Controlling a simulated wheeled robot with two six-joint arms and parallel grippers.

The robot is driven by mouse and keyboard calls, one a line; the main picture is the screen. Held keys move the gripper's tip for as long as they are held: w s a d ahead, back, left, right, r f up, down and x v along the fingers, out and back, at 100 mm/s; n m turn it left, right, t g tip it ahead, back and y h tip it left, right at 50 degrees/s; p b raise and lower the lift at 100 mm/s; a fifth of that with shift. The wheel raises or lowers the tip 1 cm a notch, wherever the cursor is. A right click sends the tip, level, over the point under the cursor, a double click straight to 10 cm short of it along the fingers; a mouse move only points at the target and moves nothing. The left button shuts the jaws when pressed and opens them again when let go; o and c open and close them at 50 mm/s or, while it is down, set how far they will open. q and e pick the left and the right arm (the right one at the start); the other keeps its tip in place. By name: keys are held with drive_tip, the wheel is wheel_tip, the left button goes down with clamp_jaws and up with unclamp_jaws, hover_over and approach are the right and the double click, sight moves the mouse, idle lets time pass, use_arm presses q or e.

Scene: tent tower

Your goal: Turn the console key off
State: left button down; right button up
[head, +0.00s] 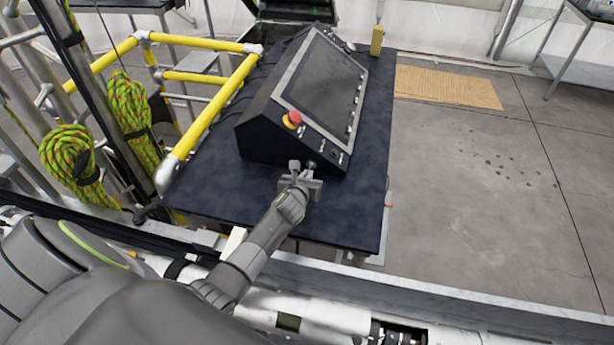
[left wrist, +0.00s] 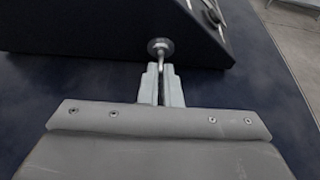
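The black console (head: 300,90) stands on a dark table, with a large slanted screen and a red emergency knob (head: 291,120) on its near corner. My left gripper (head: 296,166) is at the console's low front edge. In the left wrist view, its pale fingers (left wrist: 162,85) are close together with a thin metal stem between them. The stem runs to a round metal disc (left wrist: 160,47) in front of the black housing; this looks like the console key. The fingers hide the stem's near end, so the key's turn cannot be read. My right gripper is not in view.
The dark blue tabletop (head: 365,180) is clear to the right of the console. Yellow railings (head: 205,110) and coiled green ropes (head: 68,152) stand at the left. A yellow object (head: 377,40) stands at the table's back. Open floor lies to the right.

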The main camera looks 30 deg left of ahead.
use_arm(q)
drive_tip(key=shift+r, duration=0.1)
drive_tip(key=c, duration=1.6)
unclamp_jaws()
drive_tip(key=shift+s+d+r, duration=0.1)
drive_tip(key=shift+s+d, duration=0.05)
drive_tip(key=shift+s, duration=0.4)
drive_tip(key=b+v, duration=0.2)
drive_tip(key=v, duration=1.4)
drive_tip(key=shift+d, duration=0.1)
